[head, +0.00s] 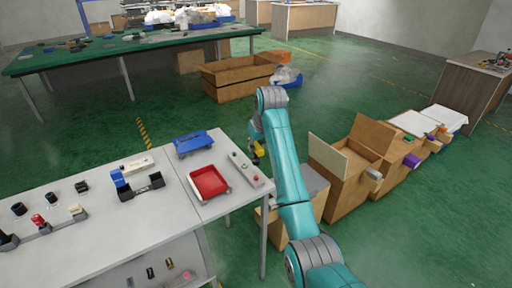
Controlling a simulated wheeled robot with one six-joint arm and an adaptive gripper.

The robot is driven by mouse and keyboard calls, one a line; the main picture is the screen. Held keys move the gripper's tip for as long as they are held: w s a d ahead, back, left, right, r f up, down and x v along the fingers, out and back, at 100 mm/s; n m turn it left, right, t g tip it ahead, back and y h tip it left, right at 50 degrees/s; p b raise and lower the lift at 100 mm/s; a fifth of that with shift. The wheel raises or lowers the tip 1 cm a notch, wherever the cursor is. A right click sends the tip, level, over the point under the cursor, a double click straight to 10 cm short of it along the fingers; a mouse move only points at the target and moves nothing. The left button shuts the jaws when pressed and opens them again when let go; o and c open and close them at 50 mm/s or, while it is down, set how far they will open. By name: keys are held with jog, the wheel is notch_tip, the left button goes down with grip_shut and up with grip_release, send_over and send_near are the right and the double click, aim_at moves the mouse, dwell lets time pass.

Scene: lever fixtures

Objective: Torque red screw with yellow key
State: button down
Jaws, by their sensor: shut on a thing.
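My gripper (254,158) hangs below the end of my teal arm, just past the right edge of the white table and above the floor. It is small and partly hidden by the arm. A yellow piece (259,150) shows at it, which I take to be the yellow key; my gripper is shut on it. A small red piece (38,220), likely the red screw, stands on a grey fixture (55,229) at the table's left end, far from my gripper. Its detail is too small to tell.
On the white table (110,235) are a red tray (209,182), a blue cart (193,143), a black holder (142,187), a strip with coloured buttons (246,169) and black knobs. Wooden boxes (348,165) stand on the floor at right. A green table (130,50) is behind.

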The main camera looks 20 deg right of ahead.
aim_at(256, 159)
jog(key=shift+f, duration=2.7)
jog(key=c, duration=1.8)
grip_release()
grip_shut()
jog(key=shift+f, duration=1.15)
